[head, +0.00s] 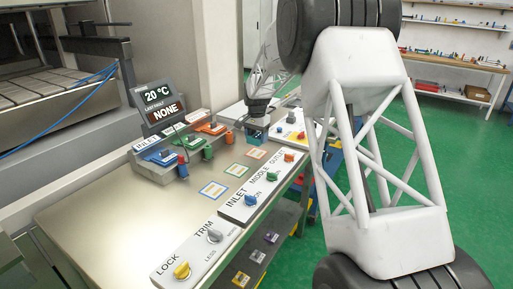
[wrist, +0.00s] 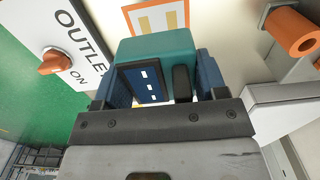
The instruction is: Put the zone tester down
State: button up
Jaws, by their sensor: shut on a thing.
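The zone tester (wrist: 165,48) is a teal box with a dark screen showing small white marks. My gripper (wrist: 160,80) is shut on it, with a blue finger on each side in the wrist view. In the head view my gripper (head: 257,119) is over the far part of the metal table, with the tester (head: 255,136) below it. An orange-bordered square (wrist: 157,15) lies just beyond the tester in the wrist view, and it also shows in the head view (head: 256,154). I cannot tell whether the tester touches the table.
The table (head: 120,215) has blue (head: 213,189) and green (head: 237,170) bordered squares. A switch panel (head: 240,208) with INLET, MIDDLE and OUTLET knobs lies to their right. The LOCK and TRIM panel (head: 200,255) is nearer. Coloured plugs sit on a grey rack (head: 150,172) under a display reading 20 °C (head: 158,95).

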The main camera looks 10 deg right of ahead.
aim_at(256, 153)
jog(key=shift+f, duration=0.1)
jog(key=shift+f, duration=2.4)
jog(key=shift+f, duration=0.1)
jog(key=o, duration=1.1)
notch_tip(256, 153, up, 12)
jog(key=shift+r, duration=0.1)
